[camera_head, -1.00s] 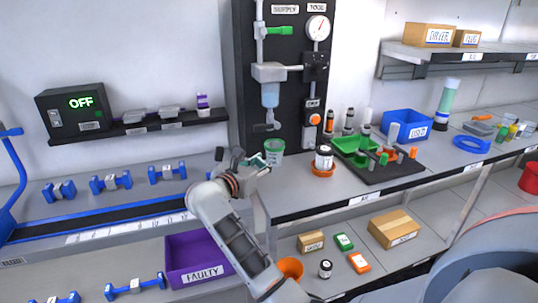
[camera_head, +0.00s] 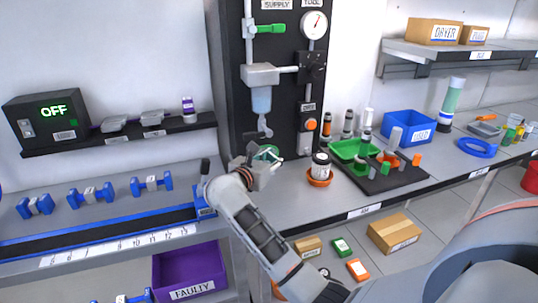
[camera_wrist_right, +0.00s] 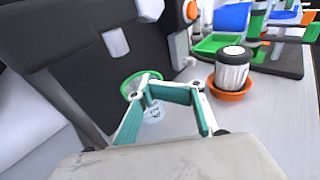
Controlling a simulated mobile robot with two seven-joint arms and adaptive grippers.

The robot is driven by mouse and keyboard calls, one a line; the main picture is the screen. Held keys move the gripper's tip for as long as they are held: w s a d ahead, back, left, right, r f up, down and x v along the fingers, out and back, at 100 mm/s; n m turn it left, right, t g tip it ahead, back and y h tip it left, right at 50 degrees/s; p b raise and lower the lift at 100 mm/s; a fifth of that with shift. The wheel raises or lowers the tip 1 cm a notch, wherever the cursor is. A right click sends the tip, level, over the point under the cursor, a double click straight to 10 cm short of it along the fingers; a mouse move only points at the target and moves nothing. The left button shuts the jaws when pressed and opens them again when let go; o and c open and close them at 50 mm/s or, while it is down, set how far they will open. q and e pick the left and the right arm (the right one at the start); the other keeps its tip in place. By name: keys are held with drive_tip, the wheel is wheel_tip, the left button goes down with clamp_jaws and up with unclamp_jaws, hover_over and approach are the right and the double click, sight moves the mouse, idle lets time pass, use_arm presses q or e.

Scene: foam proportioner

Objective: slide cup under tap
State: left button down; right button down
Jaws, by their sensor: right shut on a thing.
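The cup (camera_head: 266,153) is a clear beaker with a green rim, upright on the bench at the foot of the black panel. In the head view it stands below the grey tap spout (camera_head: 264,131), with my gripper covering its lower part. My right gripper (camera_head: 268,165) is shut on the cup. In the right wrist view the cup's green rim (camera_wrist_right: 140,78) and pale label show between the teal fingers (camera_wrist_right: 166,108). Whether the cup is exactly centred under the spout I cannot tell. My left gripper is out of view.
A black-lidded jar (camera_head: 320,163) in an orange dish stands close to the right of the cup. A black tray (camera_head: 400,180) with green and orange parts is further right. A purple bin (camera_head: 190,272) sits lower left. The black panel (camera_head: 225,80) rises behind.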

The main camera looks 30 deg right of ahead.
drive_tip(key=shift+s+a+f, duration=0.1)
drive_tip(key=shift+a+f, duration=0.15)
drive_tip(key=shift+a, duration=0.25)
drive_tip(key=shift+d, duration=0.2)
drive_tip(key=shift+s+a+f, duration=0.15)
drive_tip(key=shift+a, duration=0.05)
drive_tip(key=v, duration=0.3)
drive_tip(key=shift+s+a+f, duration=0.1)
drive_tip(key=shift+a+f, duration=0.05)
drive_tip(key=shift+f, duration=0.1)
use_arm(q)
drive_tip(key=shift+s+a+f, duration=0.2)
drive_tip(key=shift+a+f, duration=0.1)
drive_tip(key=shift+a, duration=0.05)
use_arm(e)
drive_tip(key=shift+r, duration=0.15)
